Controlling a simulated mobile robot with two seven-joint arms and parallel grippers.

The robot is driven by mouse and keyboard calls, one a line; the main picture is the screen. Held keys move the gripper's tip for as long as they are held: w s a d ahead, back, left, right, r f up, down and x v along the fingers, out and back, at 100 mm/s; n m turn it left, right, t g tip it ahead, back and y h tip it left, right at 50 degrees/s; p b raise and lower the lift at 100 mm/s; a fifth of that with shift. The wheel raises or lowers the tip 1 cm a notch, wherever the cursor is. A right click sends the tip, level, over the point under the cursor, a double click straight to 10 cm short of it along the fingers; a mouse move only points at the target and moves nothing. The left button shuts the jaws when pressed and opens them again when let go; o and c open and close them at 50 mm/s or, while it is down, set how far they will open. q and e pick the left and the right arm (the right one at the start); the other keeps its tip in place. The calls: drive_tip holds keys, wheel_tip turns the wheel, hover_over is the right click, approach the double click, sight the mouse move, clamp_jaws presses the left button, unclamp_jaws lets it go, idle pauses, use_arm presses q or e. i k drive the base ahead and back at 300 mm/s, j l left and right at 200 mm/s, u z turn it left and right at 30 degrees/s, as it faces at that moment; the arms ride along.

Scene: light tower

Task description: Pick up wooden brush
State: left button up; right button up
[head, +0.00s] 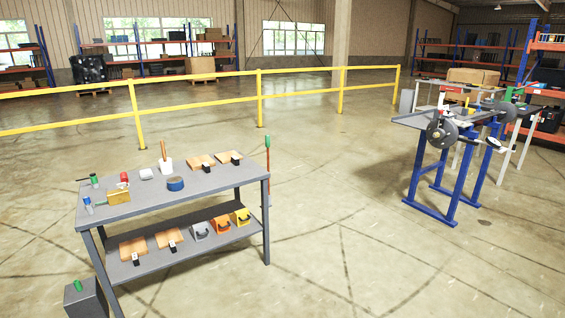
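A grey two-level metal table (215,182) stands at the left, some way off. On its top, near the back edge, an upright wooden handle (163,149) rises from a white block or cup (165,165). This may be the wooden brush; the view is too small to tell whether the white part is bristles or a holder. Neither of my grippers is in view, and nothing is seen held.
A blue tape roll (175,184), a yellow box (118,196) and wooden boards (201,160) share the tabletop. A dark box (86,301) stands at the lower left. A blue-legged machine stand (432,185) is at right. A yellow railing (200,103) runs behind. Floor between is clear.

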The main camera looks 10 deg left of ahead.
sight(164, 149)
drive_tip(key=i+j+u, duration=0.1)
drive_tip(key=i+u, duration=0.2)
drive_tip(key=i, duration=0.3)
drive_tip(key=i+u, duration=0.35)
drive_tip(key=i, duration=0.25)
drive_tip(key=i+j+u, duration=0.1)
drive_tip(key=i+j, duration=0.2)
drive_tip(key=i, duration=0.15)
drive_tip(key=i+j+u, duration=0.1)
drive_tip(key=i+j, duration=0.15)
drive_tip(key=i, duration=0.15)
drive_tip(key=i+j, duration=0.2)
drive_tip(key=j, duration=0.15)
drive_tip(key=i+j+u, duration=0.1)
drive_tip(key=j, duration=0.25)
drive_tip(key=i+z, duration=0.1)
drive_tip(key=z, duration=4.55)
